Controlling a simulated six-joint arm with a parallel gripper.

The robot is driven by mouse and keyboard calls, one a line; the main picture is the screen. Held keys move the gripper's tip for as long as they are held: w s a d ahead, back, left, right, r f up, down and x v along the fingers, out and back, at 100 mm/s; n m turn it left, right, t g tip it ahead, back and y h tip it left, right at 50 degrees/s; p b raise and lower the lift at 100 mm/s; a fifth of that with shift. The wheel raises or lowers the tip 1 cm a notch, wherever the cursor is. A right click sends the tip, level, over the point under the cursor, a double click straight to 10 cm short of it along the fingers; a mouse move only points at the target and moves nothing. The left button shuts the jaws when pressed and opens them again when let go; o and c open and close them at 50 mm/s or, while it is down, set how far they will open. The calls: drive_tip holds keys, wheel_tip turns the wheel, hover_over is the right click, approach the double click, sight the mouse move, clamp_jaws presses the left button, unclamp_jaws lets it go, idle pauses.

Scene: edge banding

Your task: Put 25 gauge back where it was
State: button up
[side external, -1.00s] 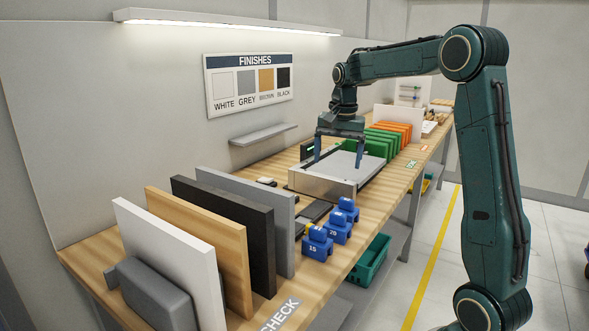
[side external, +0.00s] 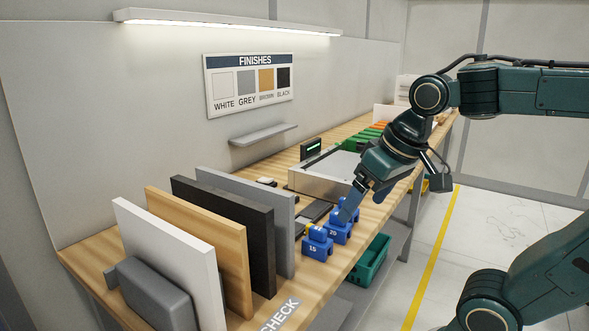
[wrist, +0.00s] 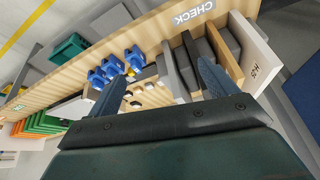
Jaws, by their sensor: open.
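Three blue gauge blocks stand in a row along the bench's front edge: the block marked 15 (side external: 317,244), the block marked 20 (side external: 335,232), and a third block (side external: 355,212) whose number I cannot read. In the side view my gripper (side external: 346,216) points down in front of the third block and partly hides it; only one finger shows clearly. The wrist view shows my gripper (wrist: 162,73) with its fingers wide apart and nothing between them gripped. The three blue blocks (wrist: 113,67) show there near the left finger. I cannot tell which block is the 25 gauge.
White, brown, black and grey panels (side external: 222,240) stand upright at the near end. A metal-fronted machine (side external: 320,184) is behind the gauges, with green and orange holders (side external: 375,133) farther back. A green bin (side external: 372,258) sits below the bench edge.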

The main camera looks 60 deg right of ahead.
drive_tip(key=shift+s+a+f+n+t+y, duration=0.15)
drive_tip(key=shift+s+a+f+n, duration=0.3)
drive_tip(key=shift+s, duration=0.25)
drive_tip(key=shift+s+a+f+n+t+y, duration=0.1)
drive_tip(key=shift+s+a+f+n, duration=0.25)
drive_tip(key=shift+s, duration=0.4)
drive_tip(key=shift+s+a+f+n+t+y, duration=0.15)
drive_tip(key=shift+s+a+f+n, duration=0.2)
drive_tip(key=shift+s+f+n, duration=0.25)
drive_tip(key=shift+s+r, duration=0.1)
